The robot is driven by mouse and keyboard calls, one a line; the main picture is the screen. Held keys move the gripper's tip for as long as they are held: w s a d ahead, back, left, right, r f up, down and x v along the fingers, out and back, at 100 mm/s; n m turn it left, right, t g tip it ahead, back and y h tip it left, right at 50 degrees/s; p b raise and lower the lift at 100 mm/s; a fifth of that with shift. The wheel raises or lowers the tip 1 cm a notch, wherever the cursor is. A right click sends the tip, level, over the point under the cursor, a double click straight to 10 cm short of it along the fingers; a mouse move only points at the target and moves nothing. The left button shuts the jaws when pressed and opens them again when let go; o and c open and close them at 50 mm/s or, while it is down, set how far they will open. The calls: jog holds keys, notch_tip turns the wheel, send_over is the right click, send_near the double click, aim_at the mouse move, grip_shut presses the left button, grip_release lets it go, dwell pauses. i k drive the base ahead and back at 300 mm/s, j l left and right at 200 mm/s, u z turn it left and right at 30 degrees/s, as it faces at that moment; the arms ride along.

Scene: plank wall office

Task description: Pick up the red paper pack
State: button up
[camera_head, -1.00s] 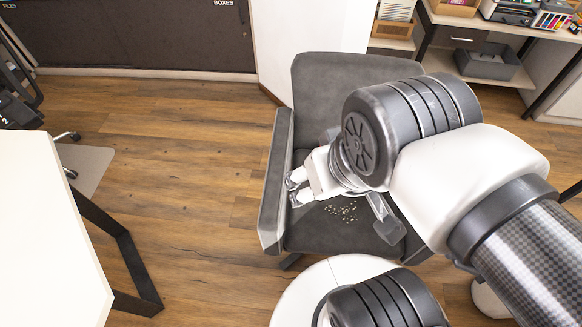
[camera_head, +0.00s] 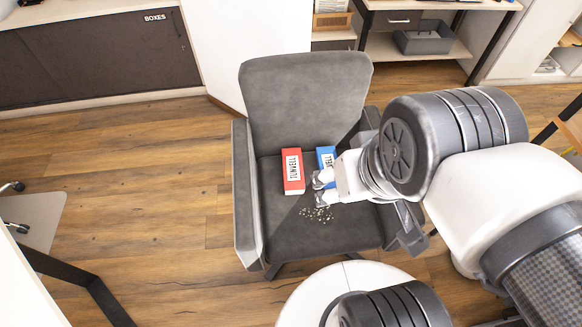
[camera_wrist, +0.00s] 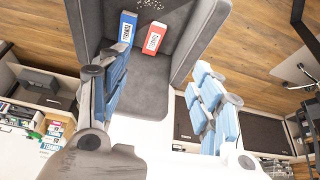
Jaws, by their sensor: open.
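The red paper pack (camera_head: 292,172) stands on the seat of the grey chair (camera_head: 305,95), with a white label reading TOWELL. A blue pack (camera_head: 326,160) is just to its right, partly hidden by my gripper. My gripper (camera_head: 320,188) is open and empty, to the right of the red pack and apart from it in the head view. In the wrist view the red pack (camera_wrist: 154,38) and the blue pack (camera_wrist: 127,28) show at the top, beyond the spread fingers (camera_wrist: 165,105).
Small pale crumbs (camera_head: 316,214) lie on the seat in front of the packs. The chair's armrests (camera_head: 247,195) rise on both sides and its backrest stands behind. A white table (camera_head: 25,285) is at the lower left. Wooden floor is clear left of the chair.

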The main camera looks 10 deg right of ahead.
aim_at(293, 181)
jog(key=j+u, duration=0.1)
jog(key=u, duration=0.3)
jog(key=j+u, duration=0.1)
jog(key=u, duration=0.35)
jog(key=j+u, duration=0.1)
jog(key=u, duration=0.3)
jog(key=i+u, duration=0.1)
jog(key=u, duration=0.35)
jog(key=i+j+u, duration=0.15)
jog(key=u, duration=0.2)
jog(key=i+j+u, duration=0.15)
jog(key=u, duration=0.15)
jog(key=i+l+z, duration=0.15)
jog(key=i+z, duration=0.25)
jog(key=i+l+z, duration=0.1)
jog(key=i+z, duration=0.15)
jog(key=z, duration=0.2)
jog(key=i+z, duration=0.4)
jog(key=i+j+z, duration=0.15)
jog(key=z, duration=0.3)
jog(key=i+l+z, duration=0.1)
jog(key=z, duration=0.35)
jog(key=i+z, duration=0.2)
jog(key=z, duration=0.2)
jog(key=i+z, duration=0.2)
jog(key=z, duration=0.25)
jog(key=i+j+z, duration=0.15)
jog(key=z, duration=0.3)
jog(key=i+j+z, duration=0.15)
jog(key=z, duration=0.3)
